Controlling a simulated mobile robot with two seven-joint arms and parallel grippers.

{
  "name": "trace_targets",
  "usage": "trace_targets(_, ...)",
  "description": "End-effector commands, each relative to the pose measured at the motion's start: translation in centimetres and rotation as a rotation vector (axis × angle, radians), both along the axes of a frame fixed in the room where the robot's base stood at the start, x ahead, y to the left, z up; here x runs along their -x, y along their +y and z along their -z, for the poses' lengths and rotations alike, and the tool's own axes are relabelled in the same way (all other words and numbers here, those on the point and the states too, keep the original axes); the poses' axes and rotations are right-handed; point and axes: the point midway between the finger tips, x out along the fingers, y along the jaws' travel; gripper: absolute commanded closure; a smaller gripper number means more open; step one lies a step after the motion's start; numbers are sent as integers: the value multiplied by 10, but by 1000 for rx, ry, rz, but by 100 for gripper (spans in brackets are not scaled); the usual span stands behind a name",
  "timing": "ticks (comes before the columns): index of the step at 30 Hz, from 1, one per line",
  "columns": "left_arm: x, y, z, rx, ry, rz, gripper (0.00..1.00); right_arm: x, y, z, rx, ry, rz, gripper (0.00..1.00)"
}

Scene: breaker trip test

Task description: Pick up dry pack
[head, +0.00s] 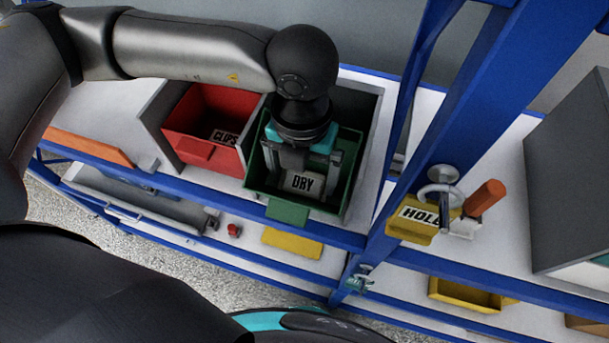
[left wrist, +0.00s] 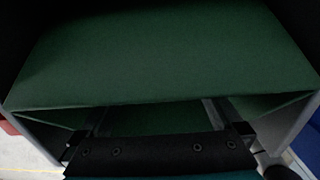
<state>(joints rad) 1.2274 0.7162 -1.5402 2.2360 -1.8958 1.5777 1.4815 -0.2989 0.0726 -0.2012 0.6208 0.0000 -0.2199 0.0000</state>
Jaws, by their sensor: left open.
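A pale piece marked DRY (head: 303,184) shows inside the green bin (head: 288,212). I cannot tell whether it is the pack itself or a label. My left gripper (head: 301,178) points down into this bin, open, with its fingers to the left and right of the pale piece. Contact cannot be made out. In the left wrist view the green bin's wall (left wrist: 160,55) fills most of the picture, and the left gripper's fingers (left wrist: 158,112) show dimly below it; no pack is visible there. My right gripper is not in view.
A yellow tray (head: 465,295) lies lower right. Grey panels flank the bins.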

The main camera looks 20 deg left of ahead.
Motion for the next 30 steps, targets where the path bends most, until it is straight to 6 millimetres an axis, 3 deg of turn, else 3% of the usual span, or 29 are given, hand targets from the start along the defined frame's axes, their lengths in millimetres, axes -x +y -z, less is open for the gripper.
trace_targets(3, 1, 0, 11, 0, 2, 1, 0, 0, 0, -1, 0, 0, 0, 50)
trace_targets(11, 0, 0, 13, 1, 1, 1, 1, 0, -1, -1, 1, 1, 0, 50)
trace_targets(27, 0, 0, 12, 1, 1, 0, 62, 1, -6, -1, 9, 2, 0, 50)
trace_targets(30, 0, 0, 12, 1, 0, 0, 68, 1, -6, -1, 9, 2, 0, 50)
